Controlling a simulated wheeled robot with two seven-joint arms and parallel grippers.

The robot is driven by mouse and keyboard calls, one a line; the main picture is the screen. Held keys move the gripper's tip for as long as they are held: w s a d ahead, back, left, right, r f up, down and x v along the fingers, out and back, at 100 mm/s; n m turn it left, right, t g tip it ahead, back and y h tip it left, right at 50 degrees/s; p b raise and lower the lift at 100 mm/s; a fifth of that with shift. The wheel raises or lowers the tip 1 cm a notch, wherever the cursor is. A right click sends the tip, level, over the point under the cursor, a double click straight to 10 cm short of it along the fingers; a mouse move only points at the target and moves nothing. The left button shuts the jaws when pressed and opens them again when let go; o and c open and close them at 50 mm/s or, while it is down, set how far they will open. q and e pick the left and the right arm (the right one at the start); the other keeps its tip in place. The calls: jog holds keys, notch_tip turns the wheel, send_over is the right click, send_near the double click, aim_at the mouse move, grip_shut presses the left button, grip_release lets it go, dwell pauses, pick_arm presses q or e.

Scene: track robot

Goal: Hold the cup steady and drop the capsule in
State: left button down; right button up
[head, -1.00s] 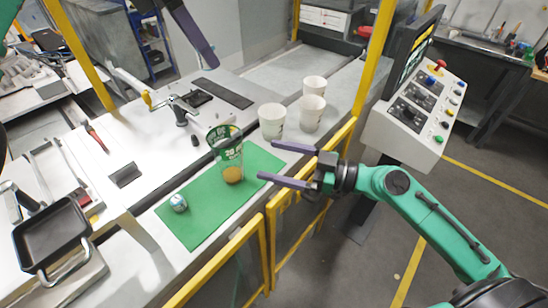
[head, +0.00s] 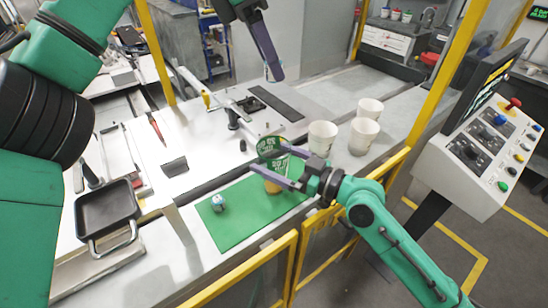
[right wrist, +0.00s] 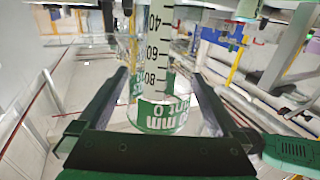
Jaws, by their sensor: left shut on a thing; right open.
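A clear cup (head: 271,148) with green print stands upright on the green mat (head: 238,228), with something orange-brown at its base. In the right wrist view the cup (right wrist: 160,75) shows scale marks and a green band, between the fingers. My right gripper (head: 272,166) is open around the cup; a gap shows at the fingers, and I cannot tell whether either touches. A small blue-and-white ball-like capsule (head: 219,203) lies on the mat, left of the cup. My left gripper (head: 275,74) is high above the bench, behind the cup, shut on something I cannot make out.
Three white cups, the nearest (head: 322,138), stand behind and right of the mat. A black tray (head: 107,210) is at the left. Yellow rails (head: 268,262) run along the front, and a control console (head: 480,155) stands at the right. The mat's front left is clear.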

jog(key=c, duration=1.4)
pick_arm(q)
notch_tip(320, 180, down, 8)
jog(key=n+t+y, duration=0.1)
jog(key=n+t, duration=0.1)
jog(key=n, duration=0.4)
pick_arm(e)
jog(key=shift+o, duration=0.2)
